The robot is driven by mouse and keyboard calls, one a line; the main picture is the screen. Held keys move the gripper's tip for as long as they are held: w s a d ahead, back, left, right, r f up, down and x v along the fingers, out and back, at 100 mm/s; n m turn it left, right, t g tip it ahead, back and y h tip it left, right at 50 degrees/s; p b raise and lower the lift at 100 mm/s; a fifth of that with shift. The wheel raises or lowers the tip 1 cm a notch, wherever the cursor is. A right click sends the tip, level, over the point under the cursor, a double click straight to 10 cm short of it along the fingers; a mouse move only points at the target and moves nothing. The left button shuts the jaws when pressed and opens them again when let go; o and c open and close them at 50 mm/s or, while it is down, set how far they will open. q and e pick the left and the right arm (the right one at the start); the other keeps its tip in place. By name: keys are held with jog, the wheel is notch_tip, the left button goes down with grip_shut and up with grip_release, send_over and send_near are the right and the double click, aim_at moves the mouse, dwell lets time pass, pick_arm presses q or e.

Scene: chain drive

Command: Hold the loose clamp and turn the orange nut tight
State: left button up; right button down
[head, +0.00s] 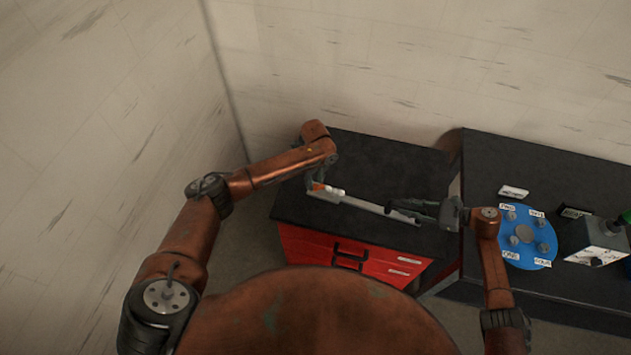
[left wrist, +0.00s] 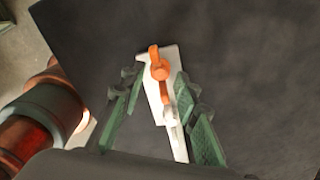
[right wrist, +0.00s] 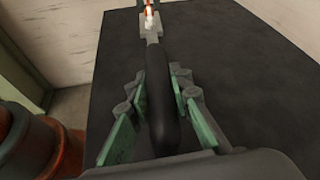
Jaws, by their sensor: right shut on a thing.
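The clamp is a long tool with a grey bar (head: 356,203) and a black handle (right wrist: 157,85), lying over the black cabinet top. Its far end has a pale head (left wrist: 152,92) with an orange wing-shaped nut (left wrist: 160,68). My left gripper (left wrist: 155,85) is open, with its green-padded fingers on either side of the pale head and apart from the nut. In the head view the left arm partly covers that end. My right gripper (right wrist: 154,82) is shut on the black handle. Whether the bar touches the top is unclear.
The red cabinet (head: 320,248) with drawers carries the black top (head: 385,165), mostly bare behind the clamp. To the right, across a gap, a second black bench holds a blue disc (head: 545,235) with knobs and labels, and a grey box (head: 597,240).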

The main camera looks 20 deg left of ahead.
aim_at(315, 185)
pick_arm(q)
notch_tip(315, 185, up, 12)
dwell(0.4)
jog(key=shift+f, duration=0.1)
pick_arm(e)
jog(key=c, duration=1.7)
grip_release()
jog(key=shift+o, duration=0.2)
